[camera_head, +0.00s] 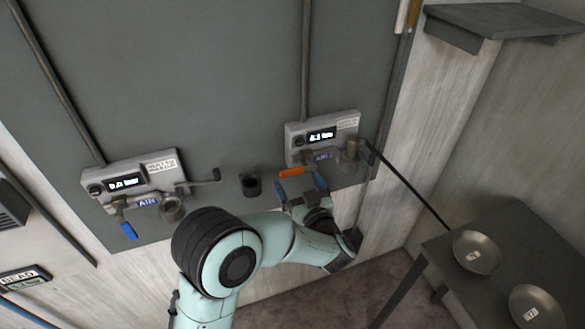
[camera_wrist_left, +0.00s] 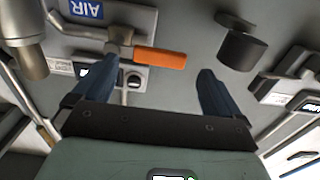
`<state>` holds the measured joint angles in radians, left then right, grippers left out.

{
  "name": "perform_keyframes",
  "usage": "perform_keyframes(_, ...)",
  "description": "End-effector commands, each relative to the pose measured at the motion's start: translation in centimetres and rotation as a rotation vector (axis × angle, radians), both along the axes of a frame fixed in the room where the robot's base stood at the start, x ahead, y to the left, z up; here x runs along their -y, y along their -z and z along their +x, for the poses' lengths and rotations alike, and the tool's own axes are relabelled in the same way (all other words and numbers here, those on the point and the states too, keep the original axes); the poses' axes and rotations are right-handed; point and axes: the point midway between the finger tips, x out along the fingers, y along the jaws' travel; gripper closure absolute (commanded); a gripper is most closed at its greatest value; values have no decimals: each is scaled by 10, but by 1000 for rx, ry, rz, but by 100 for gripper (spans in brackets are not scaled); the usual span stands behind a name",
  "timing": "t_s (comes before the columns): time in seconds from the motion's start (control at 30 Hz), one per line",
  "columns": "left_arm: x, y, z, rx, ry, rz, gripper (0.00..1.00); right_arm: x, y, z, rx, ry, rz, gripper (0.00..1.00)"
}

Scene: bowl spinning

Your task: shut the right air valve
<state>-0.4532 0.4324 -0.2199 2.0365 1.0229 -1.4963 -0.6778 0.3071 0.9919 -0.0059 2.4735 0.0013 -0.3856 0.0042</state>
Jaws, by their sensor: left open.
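The right air valve sits under the right gauge box (camera_head: 322,137), whose display appears to read about 4 bar. Its orange handle (camera_head: 291,172) points left, roughly level. In the left wrist view the orange handle (camera_wrist_left: 160,58) lies ahead of the fingertips, nearer the left finger in the picture, with its metal stem reaching left. My left gripper (camera_head: 301,186) is open and empty, just below the handle; I cannot tell whether a finger touches it. In its own wrist view the open gripper (camera_wrist_left: 152,78) shows two blue fingers. My right gripper is not in view.
The left gauge box (camera_head: 133,182) has a blue handle (camera_head: 128,231) hanging down. A dark cup-like holder (camera_head: 251,185) is on the panel between the boxes. A dark hose (camera_head: 405,182) runs from the right box toward a table with two metal bowls (camera_head: 476,252) (camera_head: 534,306).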

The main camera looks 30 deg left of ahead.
Motion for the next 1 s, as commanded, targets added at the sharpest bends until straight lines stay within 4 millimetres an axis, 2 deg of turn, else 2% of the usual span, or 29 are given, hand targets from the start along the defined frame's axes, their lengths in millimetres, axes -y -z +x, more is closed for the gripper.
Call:
perform_keyframes(0.1, -18, -2, 15, 0, -3, 1, 1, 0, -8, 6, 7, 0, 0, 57)
perform_keyframes(0.3, -35, -1, 31, 0, 0, 0, 1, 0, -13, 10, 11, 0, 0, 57)
perform_keyframes(0.67, -40, 0, 35, -1, 2, 1, 1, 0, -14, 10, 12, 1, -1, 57)
perform_keyframes(0.7, -40, 0, 35, -1, 2, 1, 4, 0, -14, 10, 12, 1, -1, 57)
perform_keyframes(0.87, -40, 0, 35, -1, 2, -1, 56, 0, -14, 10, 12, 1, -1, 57)
perform_keyframes(0.9, -40, 0, 35, -1, 2, -1, 69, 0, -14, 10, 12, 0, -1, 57)
perform_keyframes(0.93, -40, 0, 35, -1, 2, -1, 77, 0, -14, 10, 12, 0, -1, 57)
perform_keyframes(1.0, -40, 1, 34, -1, 2, -1, 77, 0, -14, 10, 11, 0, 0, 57)
